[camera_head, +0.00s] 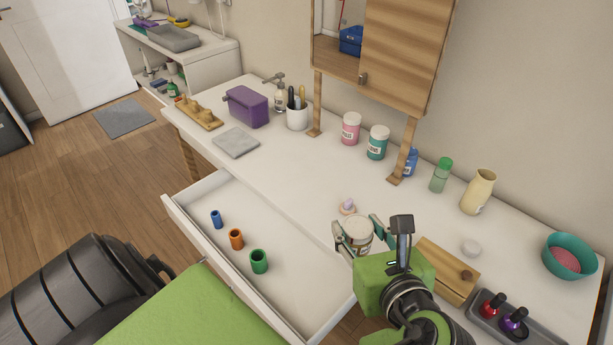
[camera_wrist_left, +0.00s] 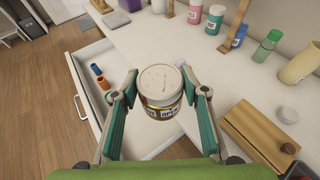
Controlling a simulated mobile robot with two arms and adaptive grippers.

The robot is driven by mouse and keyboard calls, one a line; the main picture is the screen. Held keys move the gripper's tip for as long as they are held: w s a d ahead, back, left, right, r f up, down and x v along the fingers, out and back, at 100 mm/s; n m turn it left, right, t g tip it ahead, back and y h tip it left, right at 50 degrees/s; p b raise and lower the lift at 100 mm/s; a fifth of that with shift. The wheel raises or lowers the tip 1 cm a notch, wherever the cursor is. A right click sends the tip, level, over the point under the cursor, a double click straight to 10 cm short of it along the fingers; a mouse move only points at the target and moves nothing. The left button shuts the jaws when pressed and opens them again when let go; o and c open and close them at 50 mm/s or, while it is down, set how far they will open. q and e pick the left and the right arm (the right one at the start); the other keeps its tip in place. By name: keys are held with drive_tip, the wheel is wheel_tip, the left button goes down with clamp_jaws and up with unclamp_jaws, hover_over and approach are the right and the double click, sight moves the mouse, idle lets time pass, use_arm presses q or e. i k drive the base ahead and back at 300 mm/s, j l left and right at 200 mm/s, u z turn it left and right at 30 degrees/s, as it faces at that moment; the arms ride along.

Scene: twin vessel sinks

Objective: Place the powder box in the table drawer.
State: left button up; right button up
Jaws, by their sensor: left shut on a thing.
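The powder box (camera_head: 358,240) is a round jar with a pale speckled lid, gold band and dark-lettered label. My left gripper (camera_head: 356,229) is shut on its sides. In the left wrist view the jar (camera_wrist_left: 160,92) sits upright between the two green fingers. It is by the table's front edge, at the right end of the drawer; its exact height is unclear. The white table drawer (camera_head: 208,262) is pulled open and also shows in the left wrist view (camera_wrist_left: 88,72). My right gripper is not in view.
Blue (camera_head: 216,219), orange (camera_head: 236,239) and green (camera_head: 259,261) cylinders stand in the drawer's left half; its right part is clear. On the table are a wooden box (camera_head: 445,268), a nail-polish tray (camera_head: 545,338), a teal bowl (camera_head: 570,257) and several bottles at the back.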

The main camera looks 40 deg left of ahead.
sight(290, 259)
drive_tip(key=i+l+u, duration=0.25)
drive_tip(key=l+u, duration=0.3)
drive_tip(key=l, duration=0.15)
drive_tip(key=i+l+u, duration=0.1)
drive_tip(key=l+u, duration=0.15)
drive_tip(key=l, duration=0.15)
drive_tip(key=u, duration=0.4)
